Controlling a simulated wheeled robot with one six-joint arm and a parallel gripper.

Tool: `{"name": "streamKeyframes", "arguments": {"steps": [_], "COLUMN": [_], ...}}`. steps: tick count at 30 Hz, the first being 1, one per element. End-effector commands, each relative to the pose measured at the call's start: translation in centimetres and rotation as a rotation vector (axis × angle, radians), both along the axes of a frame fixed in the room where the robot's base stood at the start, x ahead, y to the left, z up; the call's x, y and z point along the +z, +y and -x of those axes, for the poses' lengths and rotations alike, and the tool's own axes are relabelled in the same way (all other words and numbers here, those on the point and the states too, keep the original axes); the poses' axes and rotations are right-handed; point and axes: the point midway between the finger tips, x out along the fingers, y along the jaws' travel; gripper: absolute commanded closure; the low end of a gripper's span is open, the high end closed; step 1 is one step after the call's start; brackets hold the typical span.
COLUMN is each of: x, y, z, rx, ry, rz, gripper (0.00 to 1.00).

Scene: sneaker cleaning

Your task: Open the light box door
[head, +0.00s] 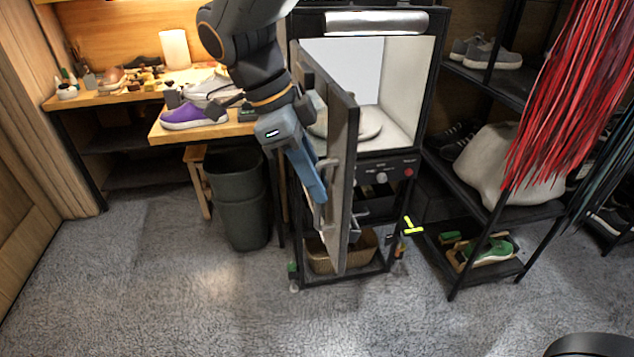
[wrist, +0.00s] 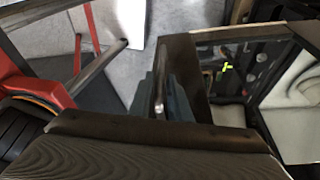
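The light box (head: 376,90) is a dark-framed cabinet with a bright white inside and a round turntable (head: 362,123). Its door (head: 342,190) stands wide open, swung out from the left side towards me. My gripper (head: 317,196) is at the outer face of the door, by its vertical handle (head: 320,222). In the wrist view, the blue-grey fingers (wrist: 167,98) are close together around the thin metal handle (wrist: 159,85). The door's dark edge (wrist: 182,60) is just right of them. Part of the handle is hidden by the fingers.
A dark bin (head: 238,205) stands left of the light box, below a wooden bench (head: 190,131) with a purple sneaker (head: 187,117). A shoe rack (head: 475,75) is at the right. A wicker basket (head: 322,262) sits under the box. The carpet (head: 190,290) in front is clear.

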Motion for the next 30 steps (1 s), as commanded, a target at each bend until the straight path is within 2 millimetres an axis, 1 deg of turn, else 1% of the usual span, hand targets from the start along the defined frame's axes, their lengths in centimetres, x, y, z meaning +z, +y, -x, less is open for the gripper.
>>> {"name": "streamKeyframes", "arguments": {"steps": [6, 12, 17, 26, 29, 30], "x": [3.3, 5.7, 6.4, 6.5, 7.1, 7.6], "y": [1.4, 2.4, 2.7, 2.7, 2.7, 2.7], "z": [-0.1, -0.1, -0.1, 0.0, 0.2, 0.3], "rx": [0.002, 0.001, 0.001, 0.000, 0.000, 0.000], "ry": [-0.004, -0.003, -0.002, -0.001, -0.001, -0.001], "rz": [-0.004, -0.002, -0.002, -0.002, -0.002, -0.002], "gripper": [0.83, 0.83, 0.83, 0.83, 0.83, 0.83]}}
